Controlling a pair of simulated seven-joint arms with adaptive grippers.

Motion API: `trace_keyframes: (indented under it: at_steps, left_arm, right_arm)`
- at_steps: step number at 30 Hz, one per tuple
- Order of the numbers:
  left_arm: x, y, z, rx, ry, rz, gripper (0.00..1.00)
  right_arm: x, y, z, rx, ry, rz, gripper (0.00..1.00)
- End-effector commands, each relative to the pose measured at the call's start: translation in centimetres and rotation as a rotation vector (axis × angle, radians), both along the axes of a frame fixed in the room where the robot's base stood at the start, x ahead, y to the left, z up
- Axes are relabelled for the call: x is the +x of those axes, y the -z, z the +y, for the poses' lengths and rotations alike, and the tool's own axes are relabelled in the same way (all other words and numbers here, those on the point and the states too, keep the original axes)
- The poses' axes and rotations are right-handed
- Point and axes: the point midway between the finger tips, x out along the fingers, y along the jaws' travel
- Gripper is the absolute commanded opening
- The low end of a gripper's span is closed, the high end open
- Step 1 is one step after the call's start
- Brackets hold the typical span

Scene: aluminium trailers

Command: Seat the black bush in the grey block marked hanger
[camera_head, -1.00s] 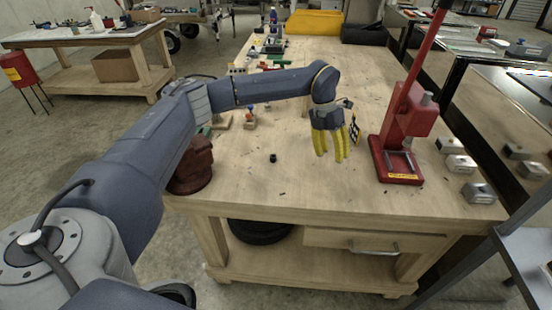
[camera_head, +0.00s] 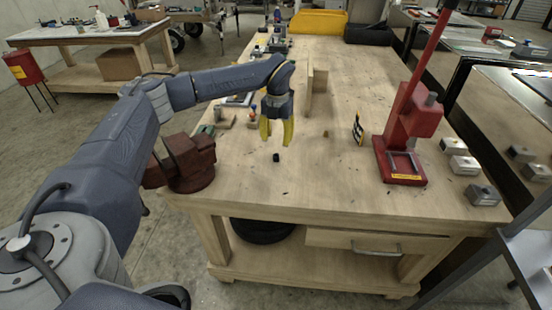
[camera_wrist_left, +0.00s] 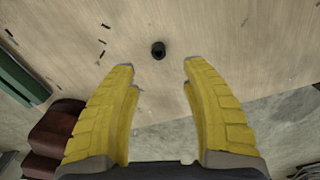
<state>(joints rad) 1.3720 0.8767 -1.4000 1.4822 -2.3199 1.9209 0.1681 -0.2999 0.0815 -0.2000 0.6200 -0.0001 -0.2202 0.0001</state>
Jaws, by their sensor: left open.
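The small black bush (camera_head: 276,157) stands on the wooden bench top near its front edge, left of centre. In the left wrist view the bush (camera_wrist_left: 158,50) lies just beyond the open fingers, between their lines. My left gripper (camera_head: 275,140) is open and empty, with yellow fingers pointing down above and slightly behind the bush, apart from it. Several grey blocks sit at the bench's right side: a far one (camera_head: 454,146), a middle one (camera_head: 463,165) and a near one (camera_head: 481,195). Their markings are too small to read, so I cannot tell which is the hanger.
A red arbor press (camera_head: 405,135) stands left of the blocks. A brown-red vise (camera_head: 190,163) is at the bench's left front corner. An upright wooden piece (camera_head: 318,92) stands behind my gripper. The middle front is clear.

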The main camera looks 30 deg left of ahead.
Motion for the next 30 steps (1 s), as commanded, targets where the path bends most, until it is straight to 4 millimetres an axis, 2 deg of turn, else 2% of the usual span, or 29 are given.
trace_keyframes:
  at_steps: [3,6,14,24,30]
  left_arm:
    - [-0.1,1.8,-0.1,-0.001,0.001,0.002,0.47]
    - [0.0,2.7,-0.1,-0.002,0.002,0.000,0.47]
    - [0.0,3.8,0.0,-0.001,0.001,0.000,0.47]
    - [-0.1,7.7,0.2,-0.001,0.001,0.001,0.47]
    - [-0.1,8.8,0.3,-0.001,0.001,-0.001,0.47]
  right_arm:
    - [0.0,0.0,0.0,0.000,0.000,0.000,0.44]
    - [0.0,0.0,0.0,0.000,0.000,0.000,0.44]
    - [0.0,0.0,0.2,0.002,0.001,0.001,0.44]
    - [0.0,0.0,0.3,0.003,0.001,0.000,0.44]
    - [0.0,0.0,0.3,0.003,0.001,0.000,0.44]
